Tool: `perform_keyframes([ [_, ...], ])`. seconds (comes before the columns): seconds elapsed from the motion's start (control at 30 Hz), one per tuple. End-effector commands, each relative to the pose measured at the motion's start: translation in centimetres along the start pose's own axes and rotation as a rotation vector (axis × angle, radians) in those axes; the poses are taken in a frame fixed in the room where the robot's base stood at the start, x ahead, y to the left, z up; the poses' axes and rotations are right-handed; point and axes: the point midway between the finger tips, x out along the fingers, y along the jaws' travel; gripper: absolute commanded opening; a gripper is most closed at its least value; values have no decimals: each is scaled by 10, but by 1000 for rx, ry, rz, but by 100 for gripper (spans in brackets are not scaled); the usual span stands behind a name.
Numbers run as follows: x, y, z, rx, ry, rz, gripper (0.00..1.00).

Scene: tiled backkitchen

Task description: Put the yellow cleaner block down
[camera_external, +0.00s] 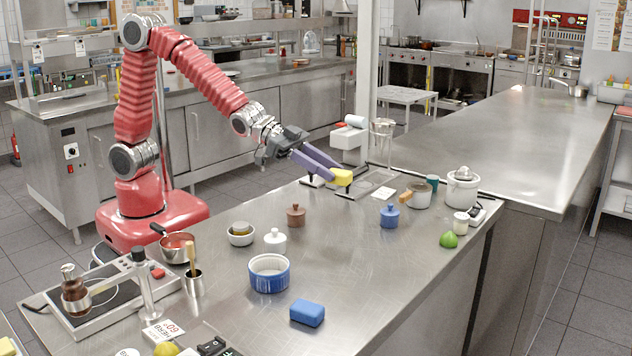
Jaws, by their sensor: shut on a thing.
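The yellow cleaner block (342,177) is at the tips of my gripper (331,172), toward the back of the steel counter (370,262). My gripper's purple fingers reach down and to the right and are shut on the block. The block shows beside a small low stand with dark feet. I cannot tell whether the block touches anything below it. The finger sides of the block are partly hidden.
A white dispenser-like device (349,139) stands just behind the block. A blue lidded pot (389,215) and a pale saucepan (418,194) stand to its right. A brown lidded pot (295,215) is nearer.

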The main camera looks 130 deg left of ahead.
Motion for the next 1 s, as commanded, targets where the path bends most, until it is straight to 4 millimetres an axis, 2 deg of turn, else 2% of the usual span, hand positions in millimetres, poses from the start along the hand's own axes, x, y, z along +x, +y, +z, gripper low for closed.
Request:
perform_keyframes([
  [0.4,-6,-5,-13,-39,1,-91,7],
  [1.0,-17,-20,-18,-92,1,-221,7],
])
